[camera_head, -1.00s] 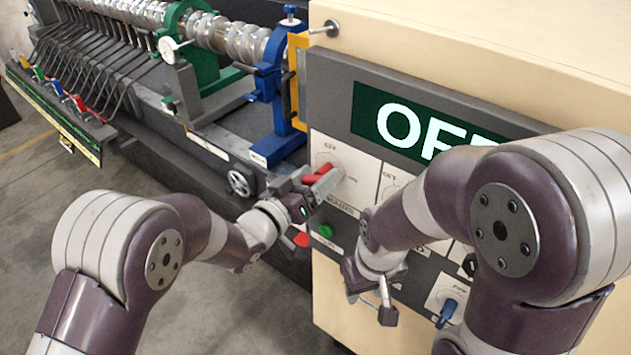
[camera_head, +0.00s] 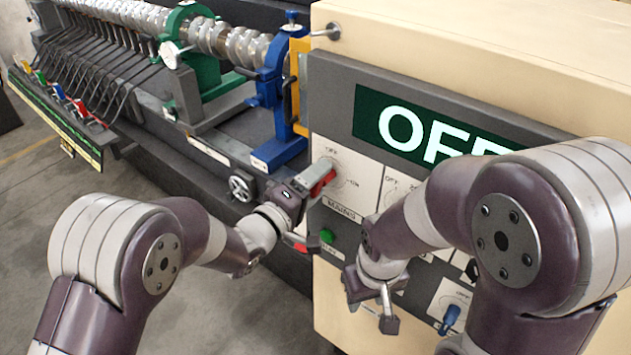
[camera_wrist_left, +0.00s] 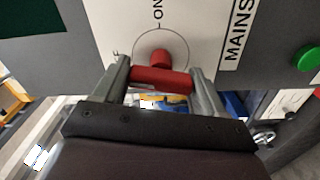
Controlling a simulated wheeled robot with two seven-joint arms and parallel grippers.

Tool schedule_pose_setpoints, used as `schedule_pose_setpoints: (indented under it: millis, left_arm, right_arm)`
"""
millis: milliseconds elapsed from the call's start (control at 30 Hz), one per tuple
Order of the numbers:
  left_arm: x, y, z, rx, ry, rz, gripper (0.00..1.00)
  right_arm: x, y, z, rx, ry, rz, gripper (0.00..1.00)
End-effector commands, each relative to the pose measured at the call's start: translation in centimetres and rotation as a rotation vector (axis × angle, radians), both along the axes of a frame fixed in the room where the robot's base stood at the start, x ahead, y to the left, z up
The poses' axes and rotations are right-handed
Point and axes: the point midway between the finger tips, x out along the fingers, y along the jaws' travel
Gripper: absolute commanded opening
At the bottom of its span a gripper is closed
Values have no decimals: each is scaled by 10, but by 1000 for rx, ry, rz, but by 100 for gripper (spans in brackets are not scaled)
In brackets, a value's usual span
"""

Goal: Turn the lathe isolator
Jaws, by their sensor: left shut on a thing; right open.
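The lathe isolator is a red handle (camera_head: 325,183) on a white dial plate marked OFF and ON, above a MAINS label, on the cabinet's left edge. In the left wrist view, the red handle (camera_wrist_left: 160,78) lies crosswise between the two grey fingers, with ON at the top of the picture. My left gripper (camera_head: 316,177) is shut on this handle and hides part of it in the head view. My right gripper (camera_head: 373,302) is open and empty, in front of the lower panel. The display (camera_head: 430,128) reads OFF, partly hidden by my right arm.
A green button (camera_head: 327,236) sits below the MAINS label; it also shows in the left wrist view (camera_wrist_left: 308,60). A blue switch (camera_head: 450,318) is at the lower right. The lathe with a blue stand (camera_head: 280,110) and a handwheel (camera_head: 241,187) stands to the left.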

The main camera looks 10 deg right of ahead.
Motion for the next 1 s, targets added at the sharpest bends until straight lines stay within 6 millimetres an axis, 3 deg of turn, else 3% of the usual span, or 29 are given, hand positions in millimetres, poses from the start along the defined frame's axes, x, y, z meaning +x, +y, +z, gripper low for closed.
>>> schedule_pose_setpoints:
  millis: [400,1000]
  left_arm:
    - [-1,0,-5,-120,170,0,40]
    - [-1,0,-6,-145,202,0,40]
  right_arm:
    - [0,0,3,0,0,0,43]
    - [0,0,3,0,0,0,43]
